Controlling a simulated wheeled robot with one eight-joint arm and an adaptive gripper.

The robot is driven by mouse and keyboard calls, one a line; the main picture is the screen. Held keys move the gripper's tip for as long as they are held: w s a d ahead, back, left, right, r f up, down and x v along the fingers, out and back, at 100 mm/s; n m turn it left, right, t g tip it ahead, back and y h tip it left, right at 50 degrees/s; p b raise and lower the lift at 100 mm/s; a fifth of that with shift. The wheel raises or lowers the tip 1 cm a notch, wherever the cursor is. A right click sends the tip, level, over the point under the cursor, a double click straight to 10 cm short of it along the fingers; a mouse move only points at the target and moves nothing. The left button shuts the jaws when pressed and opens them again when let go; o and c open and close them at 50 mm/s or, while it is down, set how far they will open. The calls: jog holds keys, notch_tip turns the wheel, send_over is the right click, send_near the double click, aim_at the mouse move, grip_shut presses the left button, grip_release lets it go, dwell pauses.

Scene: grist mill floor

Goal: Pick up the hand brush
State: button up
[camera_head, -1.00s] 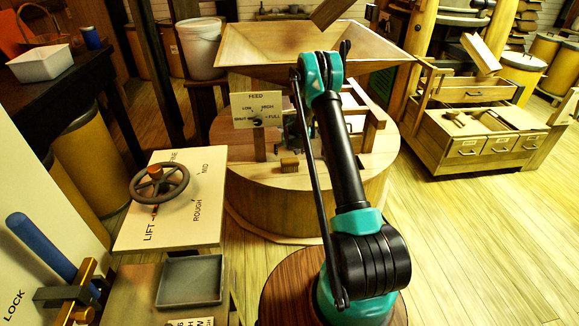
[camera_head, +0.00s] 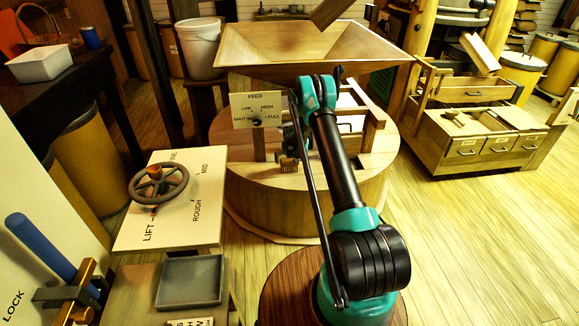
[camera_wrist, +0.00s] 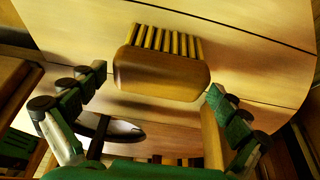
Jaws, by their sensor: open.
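The hand brush (camera_head: 289,164) is a small brown wooden block with a row of bristles. It lies on the round wooden top of the millstone casing (camera_head: 236,160), below the feed panel. In the wrist view the brush (camera_wrist: 160,72) shows large, its bristles pointing to the top of the picture. My gripper (camera_wrist: 156,83) is open, with one green and black finger on each side of the brush's near end. I see no clear contact. In the head view my gripper (camera_head: 291,143) is partly hidden by the arm, just above and behind the brush.
The hopper (camera_head: 305,45) overhangs the casing. The feed panel (camera_head: 255,110) stands left of my gripper, and a wooden frame post (camera_head: 372,135) stands to the right. A handwheel (camera_head: 158,184) and a grey tray (camera_head: 190,281) are at the left. The casing's front top is mostly clear.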

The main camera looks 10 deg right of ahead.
jog(key=c, duration=1.1)
jog(key=shift+o, duration=0.2)
jog(key=shift+r, duration=0.2)
